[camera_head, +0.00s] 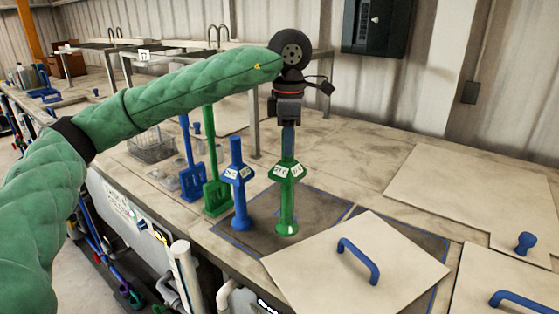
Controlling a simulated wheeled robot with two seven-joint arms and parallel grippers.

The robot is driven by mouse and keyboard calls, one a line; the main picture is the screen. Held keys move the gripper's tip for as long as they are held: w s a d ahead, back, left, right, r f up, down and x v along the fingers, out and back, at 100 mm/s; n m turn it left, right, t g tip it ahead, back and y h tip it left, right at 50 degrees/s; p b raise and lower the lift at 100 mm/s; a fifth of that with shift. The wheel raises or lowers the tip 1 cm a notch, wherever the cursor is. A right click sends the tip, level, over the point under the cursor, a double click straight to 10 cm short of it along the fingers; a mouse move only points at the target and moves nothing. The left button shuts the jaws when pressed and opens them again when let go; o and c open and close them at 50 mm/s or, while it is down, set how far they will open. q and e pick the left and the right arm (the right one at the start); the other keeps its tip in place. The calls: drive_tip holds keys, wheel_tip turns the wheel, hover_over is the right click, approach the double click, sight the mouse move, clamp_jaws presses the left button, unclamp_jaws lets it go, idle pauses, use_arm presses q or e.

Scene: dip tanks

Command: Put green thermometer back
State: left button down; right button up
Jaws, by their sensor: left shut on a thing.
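The green thermometer (287,198) is upright, with a wide collar bearing white labels. My left gripper (288,143) points straight down and is shut on its top end. The thermometer's lower end is over the dark square with a blue outline (262,236); I cannot tell whether it touches. A blue thermometer (238,190) of the same shape stands upright just to its left. My right gripper is not in view.
A pale lid (330,275) with a blue handle (358,260) lies to the front right. Blue (190,160) and green (212,170) paddles and a wire basket (152,146) are behind left. More lids (450,190) lie at right. A grey post (254,122) stands behind.

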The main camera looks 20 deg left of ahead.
use_arm(q)
drive_tip(key=shift+w+a+f, duration=0.1)
drive_tip(key=shift+a+f, duration=0.15)
drive_tip(key=shift+a, duration=0.25)
drive_tip(key=shift+w+a+f, duration=0.1)
drive_tip(key=shift+a+f, duration=0.15)
drive_tip(key=shift+a, duration=0.2)
drive_tip(key=shift+a+f, duration=0.1)
drive_tip(key=shift+a, duration=0.05)
drive_tip(key=shift+f, duration=0.55)
wheel_tip(320, 180, down, 3)
drive_tip(key=shift+r, duration=0.1)
drive_tip(key=shift+f, duration=0.2)
drive_tip(key=c, duration=1.1)
unclamp_jaws()
drive_tip(key=shift+c, duration=0.2)
drive_tip(key=shift+r, duration=0.4)
drive_tip(key=shift+r+b, duration=0.65)
drive_tip(key=shift+r, duration=0.35)
wheel_tip(320, 180, up, 10)
drive_tip(key=b, duration=0.4)
drive_tip(key=shift+f, duration=0.25)
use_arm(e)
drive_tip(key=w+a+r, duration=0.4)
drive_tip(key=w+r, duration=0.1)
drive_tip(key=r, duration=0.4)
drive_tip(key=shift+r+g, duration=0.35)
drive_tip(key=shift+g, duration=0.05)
